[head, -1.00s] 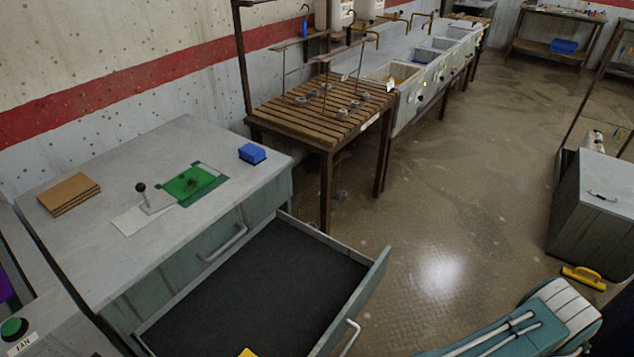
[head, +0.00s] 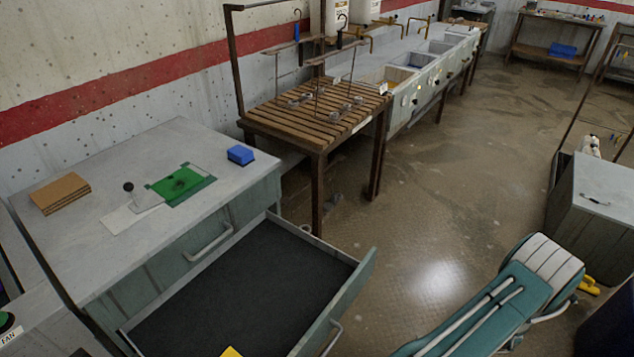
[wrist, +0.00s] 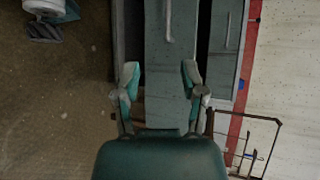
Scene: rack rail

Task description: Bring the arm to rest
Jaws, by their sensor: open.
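My arm (head: 510,300), teal and white, reaches into the head view at the bottom right, over the floor. In the wrist view my gripper (wrist: 160,82) is open, with its two fingers apart and nothing between them. Beyond the fingers in that view is the teal drawer cabinet (wrist: 178,75), at a distance from them. The fingers do not show in the head view.
The cabinet's top (head: 85,195) holds brown boards (head: 60,193), a green plate (head: 178,186) and a blue box (head: 240,154). Its drawer (head: 365,272) stands open. A slatted table (head: 315,125) and sinks stand behind. A grey metal box (head: 590,205) is at right; floor (head: 430,215) between is clear.

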